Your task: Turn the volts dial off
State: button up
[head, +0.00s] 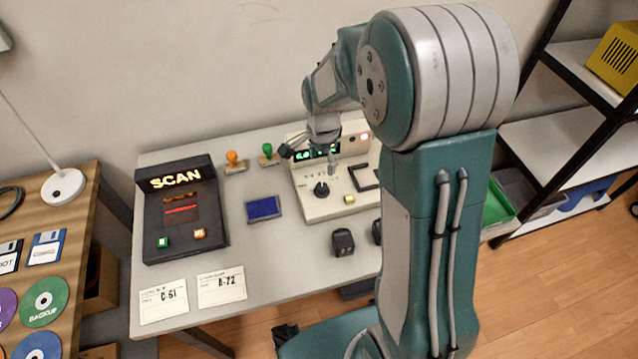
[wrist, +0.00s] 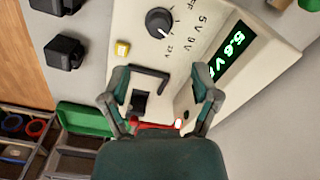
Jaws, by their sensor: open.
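The volts dial (head: 321,189) is a round black knob on the top face of a cream power unit (head: 338,207). In the wrist view the dial (wrist: 159,21) sits near the top, with a white pointer mark and the labels FF, 5V, 9V and 12V around it. A green display (wrist: 228,50) on the unit seems to read 5.6 V. My gripper (wrist: 168,85) is open and empty above the unit, apart from the dial. In the head view my gripper (head: 310,152) hangs over the unit's back part, in front of the display.
A yellow button (wrist: 122,48) and a black bracket-framed slot (wrist: 140,100) are beside the dial. Black blocks (head: 343,242) stand in front of the unit.

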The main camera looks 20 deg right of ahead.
aim_at(322, 186)
jog(key=f, duration=0.3)
jog(key=d+f, duration=0.1)
jog(key=f, duration=0.2)
jog(key=a+f, duration=0.1)
jog(key=f, duration=0.2)
jog(key=shift+a+f, duration=0.15)
jog(key=shift+a, duration=0.2)
jog(key=shift+d+f, duration=0.15)
jog(key=shift+d, duration=0.45)
jog(key=shift+c, duration=0.3)
jog(key=shift+a, duration=0.1)
grip_shut()
jog(key=shift+a, duration=0.1)
